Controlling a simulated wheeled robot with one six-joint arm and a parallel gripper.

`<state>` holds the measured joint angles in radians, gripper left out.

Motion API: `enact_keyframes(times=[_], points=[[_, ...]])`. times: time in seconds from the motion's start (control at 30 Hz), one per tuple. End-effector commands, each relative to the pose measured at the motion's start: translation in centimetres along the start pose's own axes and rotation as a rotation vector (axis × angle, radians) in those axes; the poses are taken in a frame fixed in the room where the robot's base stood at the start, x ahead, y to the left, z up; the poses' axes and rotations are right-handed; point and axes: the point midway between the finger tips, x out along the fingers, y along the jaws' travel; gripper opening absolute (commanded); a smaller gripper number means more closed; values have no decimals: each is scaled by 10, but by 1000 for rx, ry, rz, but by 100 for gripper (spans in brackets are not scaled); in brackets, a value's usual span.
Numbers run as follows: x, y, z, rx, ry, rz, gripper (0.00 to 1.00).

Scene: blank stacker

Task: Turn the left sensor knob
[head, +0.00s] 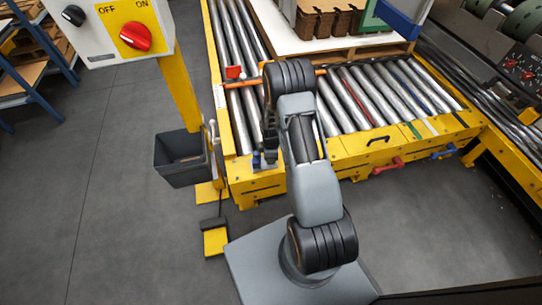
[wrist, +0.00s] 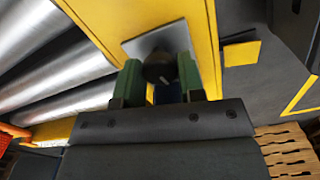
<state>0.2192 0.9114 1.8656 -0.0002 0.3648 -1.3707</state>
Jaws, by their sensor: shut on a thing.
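The dark round knob (wrist: 159,67) sits on a small grey metal plate (wrist: 178,37) fixed to the yellow frame (wrist: 110,18) of the conveyor in the wrist view. My gripper (wrist: 158,80) has its green fingers on either side of this knob and is shut on it. Which sensor knob this is cannot be confirmed from the wrist view alone. In the head view my gripper (head: 268,160) is low at the left front corner of the roller conveyor (head: 345,145). The knob is hidden there behind my gripper and arm.
A control box with a red OFF/ON switch (head: 135,36) stands on a yellow post (head: 180,95) at upper left. A dark bin (head: 182,172) and a yellow foot pedal (head: 216,241) are left of my arm. Red (head: 388,165) and blue (head: 446,152) handles jut from the conveyor's front.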

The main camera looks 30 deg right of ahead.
Motion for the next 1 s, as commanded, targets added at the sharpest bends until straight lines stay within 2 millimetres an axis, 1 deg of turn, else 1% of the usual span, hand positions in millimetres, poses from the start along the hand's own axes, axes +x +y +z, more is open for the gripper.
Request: enact_keyframes(times=[0.3,0.77,0.8,0.9,1.0], points=[[0,0,0,-80,0,1,12],[0,0,0,-89,0,1,12],[0,0,0,-89,0,1,38],[0,0,0,-89,0,1,46],[0,0,0,-88,0,1,46]])
